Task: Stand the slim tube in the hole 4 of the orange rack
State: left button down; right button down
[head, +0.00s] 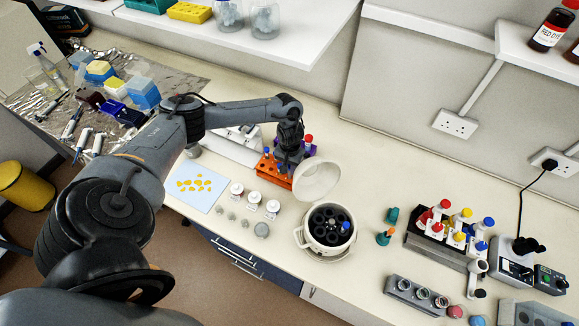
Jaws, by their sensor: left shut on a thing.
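The orange rack (284,182) stands on the bench near the middle of the view, with small coloured tube caps showing in it. My left gripper (285,165) points down right over the rack. It is shut on a thin thing, which I take to be the slim tube; the jaws and wrist hide most of it. I cannot tell which hole it is over, or whether its lower end is inside one. Hole 4 cannot be made out. My right gripper is not in view.
A purple rack (313,150) stands just behind the orange rack. A white centrifuge (304,240) with its lid (318,181) raised is close at the right. White-capped jars (254,197) and a blue mat (184,200) lie in front. The bench behind, to the right, is clear.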

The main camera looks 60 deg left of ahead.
pick_arm(q)
jog(key=shift+f, duration=0.35)
jog(key=shift+f, duration=0.35)
jog(key=shift+f+b, duration=0.2)
jog(key=shift+b, duration=0.1)
jog(key=c, duration=0.9)
grip_release()
jog(key=shift+r, duration=0.1)
